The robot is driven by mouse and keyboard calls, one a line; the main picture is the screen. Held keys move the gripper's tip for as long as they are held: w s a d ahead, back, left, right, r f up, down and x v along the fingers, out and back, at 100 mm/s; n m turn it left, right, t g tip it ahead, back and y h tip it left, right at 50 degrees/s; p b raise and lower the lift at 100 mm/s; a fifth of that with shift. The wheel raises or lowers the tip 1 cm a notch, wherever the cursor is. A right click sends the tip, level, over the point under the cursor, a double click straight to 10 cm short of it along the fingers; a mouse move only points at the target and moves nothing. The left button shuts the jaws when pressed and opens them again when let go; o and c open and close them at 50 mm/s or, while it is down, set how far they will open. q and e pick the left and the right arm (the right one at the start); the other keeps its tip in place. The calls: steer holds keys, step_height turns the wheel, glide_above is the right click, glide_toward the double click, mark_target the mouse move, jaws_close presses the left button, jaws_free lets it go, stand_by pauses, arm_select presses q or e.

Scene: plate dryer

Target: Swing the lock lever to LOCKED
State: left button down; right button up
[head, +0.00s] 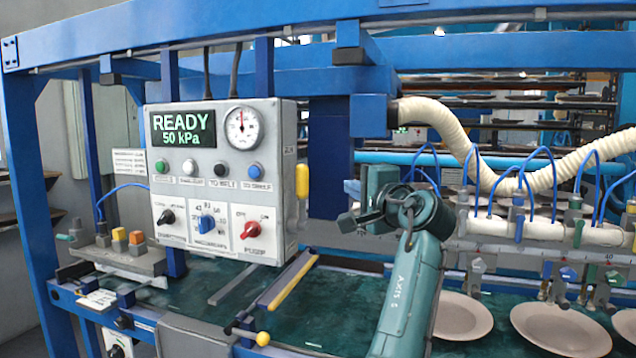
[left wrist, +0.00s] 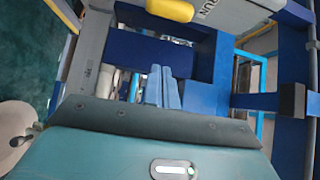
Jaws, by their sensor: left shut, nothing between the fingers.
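A yellow-handled lever (head: 302,180) stands upright on the right side of the grey control box (head: 215,180). Its yellow grip (left wrist: 170,10) also shows at the top of the left wrist view, beside lettering that reads RUN. No LOCKED label is readable, so I cannot tell for certain which is the lock lever. My left gripper (head: 348,222) is right of the upright lever and apart from it. Its fingers (left wrist: 162,86) are together and empty. My right gripper is out of view.
A blue post and beam (head: 330,150) stand behind my left gripper. A ribbed cream hose (head: 440,115) hangs to the right. Plates (head: 460,316) lie on the green bed (head: 340,310) at the lower right. A yellow ball knob (head: 262,338) is at the front edge.

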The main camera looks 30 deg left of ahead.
arm_select(q)
steer(key=w+a+p, duration=0.1)
steer(key=a+p, duration=0.2)
steer(key=a, duration=0.6)
steer(key=shift+w+a, duration=0.2)
steer(key=shift+w, duration=0.05)
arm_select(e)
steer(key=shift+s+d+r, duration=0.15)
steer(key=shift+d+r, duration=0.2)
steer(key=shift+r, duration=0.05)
arm_select(q)
steer(key=shift+f, duration=0.1)
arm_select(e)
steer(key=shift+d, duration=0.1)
arm_select(q)
steer(key=shift+s+n+y+b, duration=0.35)
steer(key=shift+n+y+b, duration=0.05)
steer(key=shift+b, duration=0.25)
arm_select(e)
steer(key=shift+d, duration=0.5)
